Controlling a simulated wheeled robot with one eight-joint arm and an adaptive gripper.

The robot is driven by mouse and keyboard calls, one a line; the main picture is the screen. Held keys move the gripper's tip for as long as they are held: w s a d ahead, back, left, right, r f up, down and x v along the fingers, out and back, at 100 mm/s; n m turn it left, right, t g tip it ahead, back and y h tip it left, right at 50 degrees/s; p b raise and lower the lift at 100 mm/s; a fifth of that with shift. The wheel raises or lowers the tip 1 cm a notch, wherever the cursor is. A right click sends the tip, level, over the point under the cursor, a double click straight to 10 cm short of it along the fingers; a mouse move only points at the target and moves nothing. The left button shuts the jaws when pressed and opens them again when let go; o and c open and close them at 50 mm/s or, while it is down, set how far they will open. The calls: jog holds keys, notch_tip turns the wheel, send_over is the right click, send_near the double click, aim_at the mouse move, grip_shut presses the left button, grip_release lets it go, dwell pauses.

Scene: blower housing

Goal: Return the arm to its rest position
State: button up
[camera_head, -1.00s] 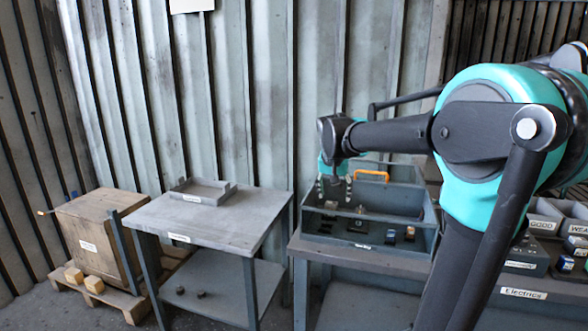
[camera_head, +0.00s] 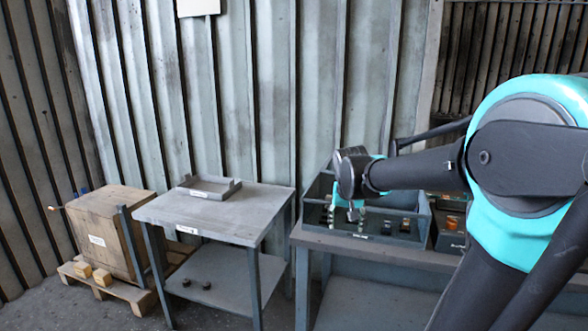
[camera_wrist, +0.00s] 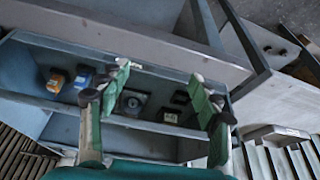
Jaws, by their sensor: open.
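My arm stretches in from the right in the head view. My gripper (camera_head: 345,214) hangs at its end, over the grey-blue divided box (camera_head: 420,238) on the bench. In the wrist view my gripper (camera_wrist: 164,92) shows two spread green-and-black fingers with nothing held between them. The box (camera_wrist: 125,47) lies beneath them. Small parts sit in its compartments, among them an orange one (camera_wrist: 56,81) and a blue one (camera_wrist: 84,76). A dark square part (camera_wrist: 132,103) shows between the fingers. My arm hides part of the box in the head view.
A grey table (camera_head: 240,215) with a shallow tray (camera_head: 209,187) stands left of the bench (camera_head: 375,252). Two small dark parts lie on its lower shelf (camera_head: 235,285). A wooden crate (camera_head: 108,230) on a pallet is further left. A corrugated wall stands behind.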

jog(key=s+d+f+n+y, duration=0.1)
jog(key=s+d+f+n, duration=0.1)
jog(key=s+f, duration=1.3)
jog(key=s+d, duration=0.1)
jog(key=s, duration=0.3)
jog(key=shift+s+f+n, duration=0.25)
jog(key=shift+f+n, duration=0.05)
jog(key=shift+f, duration=0.1)
